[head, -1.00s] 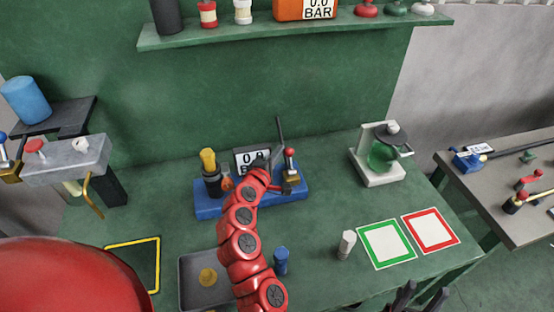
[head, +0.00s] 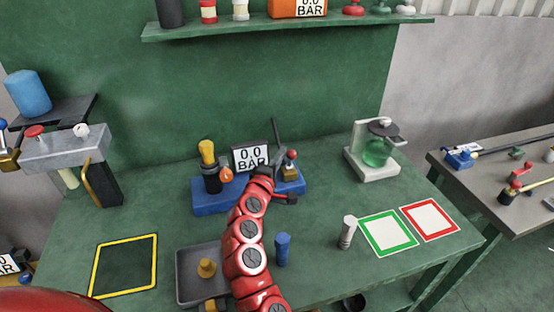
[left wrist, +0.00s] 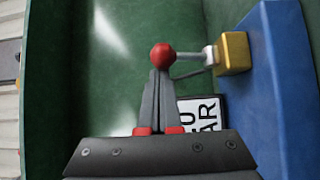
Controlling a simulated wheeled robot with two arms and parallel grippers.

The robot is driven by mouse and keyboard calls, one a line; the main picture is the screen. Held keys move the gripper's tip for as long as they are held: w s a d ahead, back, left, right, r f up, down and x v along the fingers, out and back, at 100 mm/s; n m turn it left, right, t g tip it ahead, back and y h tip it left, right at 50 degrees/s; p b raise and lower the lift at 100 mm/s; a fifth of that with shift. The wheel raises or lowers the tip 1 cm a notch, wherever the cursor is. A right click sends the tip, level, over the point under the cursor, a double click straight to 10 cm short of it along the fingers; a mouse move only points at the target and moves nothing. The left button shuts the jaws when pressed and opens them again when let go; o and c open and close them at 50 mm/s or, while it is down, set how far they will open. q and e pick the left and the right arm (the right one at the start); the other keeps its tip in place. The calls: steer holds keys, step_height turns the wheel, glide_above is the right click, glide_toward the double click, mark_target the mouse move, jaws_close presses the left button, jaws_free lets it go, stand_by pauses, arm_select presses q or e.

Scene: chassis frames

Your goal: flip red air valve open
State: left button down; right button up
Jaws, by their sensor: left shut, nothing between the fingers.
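The red air valve is a red ball knob (head: 291,154) on a short lever above a brass block (head: 290,172), on the right part of a blue base (head: 212,198). The lever stands roughly upright. In the left wrist view the red ball (left wrist: 162,54) is just beyond my fingertips, with the brass block (left wrist: 234,53) to its right. My left gripper (head: 272,170) is shut and empty, its tips at or very near the ball; contact is unclear. It also shows in the left wrist view (left wrist: 160,78). My right gripper is not in view.
A 0.0 BAR display (head: 250,157) stands behind the gripper, with a yellow-topped black part (head: 209,165) to its left. A grey tray (head: 184,278), blue cylinder (head: 282,249) and grey cylinder (head: 347,232) are nearer.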

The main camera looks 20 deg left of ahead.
arm_select(q)
steer(key=shift+f, duration=0.15)
steer(key=s+a+p, duration=0.1)
steer(key=s+p, duration=0.6)
steer(key=s, duration=1)
steer(key=shift+s, duration=0.15)
stand_by(0.3)
